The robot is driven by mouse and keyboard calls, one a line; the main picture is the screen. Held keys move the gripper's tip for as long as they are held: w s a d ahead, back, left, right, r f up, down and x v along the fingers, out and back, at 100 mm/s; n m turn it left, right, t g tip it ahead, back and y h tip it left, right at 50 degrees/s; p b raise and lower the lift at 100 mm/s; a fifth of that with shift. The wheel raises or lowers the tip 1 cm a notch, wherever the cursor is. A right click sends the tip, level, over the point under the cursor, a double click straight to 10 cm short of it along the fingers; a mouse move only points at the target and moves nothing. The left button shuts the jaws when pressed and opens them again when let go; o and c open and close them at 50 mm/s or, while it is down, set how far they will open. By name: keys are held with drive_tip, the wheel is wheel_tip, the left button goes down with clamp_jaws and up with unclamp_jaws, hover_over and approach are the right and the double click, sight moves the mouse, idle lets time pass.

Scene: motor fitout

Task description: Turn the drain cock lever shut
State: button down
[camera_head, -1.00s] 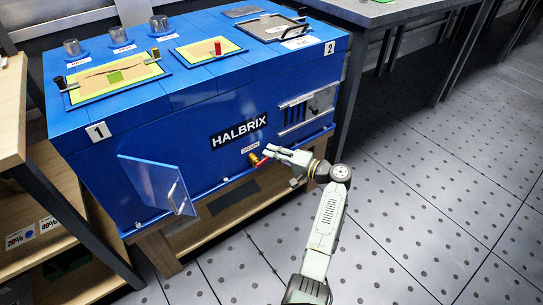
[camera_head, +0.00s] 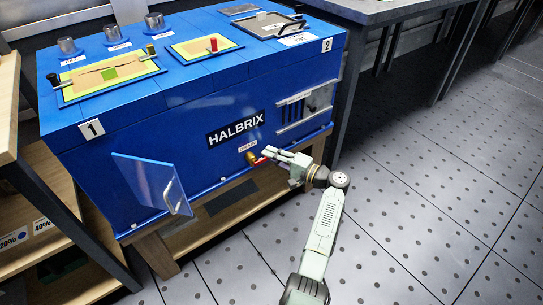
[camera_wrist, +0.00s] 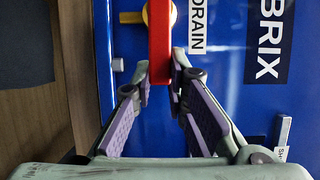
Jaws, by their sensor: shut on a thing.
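The drain cock has a brass body (camera_head: 251,158) on the front of the blue machine, just under the DRAIN label (camera_head: 248,147). Its red lever (camera_head: 261,160) sticks out from the body toward my gripper (camera_head: 268,154). In the wrist view, the red lever (camera_wrist: 159,42) runs from the brass hub (camera_wrist: 160,13) down between my two fingertips (camera_wrist: 160,78). My gripper is shut on the lever's free end. The fingers partly hide the lever in the head view.
A hinged blue door (camera_head: 150,183) with a handle stands open at the machine's lower left. The machine (camera_head: 185,140) rests on a wooden bench. A dark table (camera_head: 385,12) stands to the right. The tiled floor (camera_head: 420,200) on the right is clear.

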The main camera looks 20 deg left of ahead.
drive_tip(key=c, duration=1.6)
unclamp_jaws()
drive_tip(key=shift+o, duration=0.2)
drive_tip(key=v, duration=1.2)
drive_tip(key=shift+f, duration=0.1)
